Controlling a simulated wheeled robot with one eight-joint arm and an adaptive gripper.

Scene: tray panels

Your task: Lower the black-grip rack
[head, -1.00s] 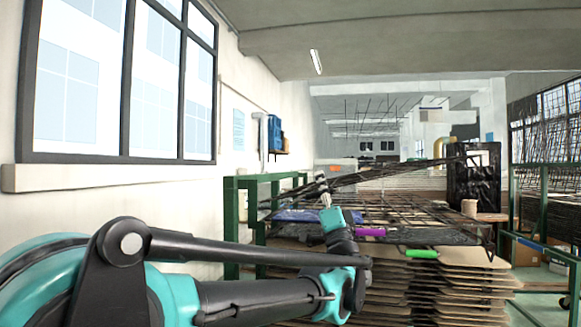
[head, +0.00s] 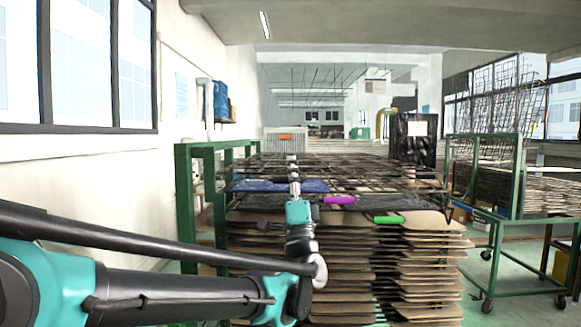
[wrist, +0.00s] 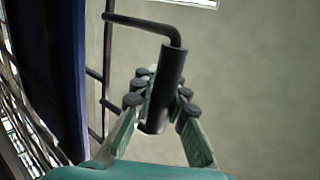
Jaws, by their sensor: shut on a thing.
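My gripper (wrist: 162,108) is shut on the black grip (wrist: 168,78) in the wrist view, with its fingers on both sides of the grip. The grip sits on a bent black rod of the rack (wrist: 128,19). In the head view my gripper (head: 293,166) is at the near left edge of the dark wire racks (head: 370,168), close to their level. The grip itself is too small to make out there. A purple grip (head: 339,200) and a green grip (head: 388,220) show on lower racks, to the right of my wrist.
A blue piece (head: 260,186) lies beside my wrist on the racks. Stacked brown sheets (head: 410,265) fill the space below. A green frame (head: 187,205) stands at the left, near the wall. A green cart (head: 520,230) stands at the right, with open floor around it.

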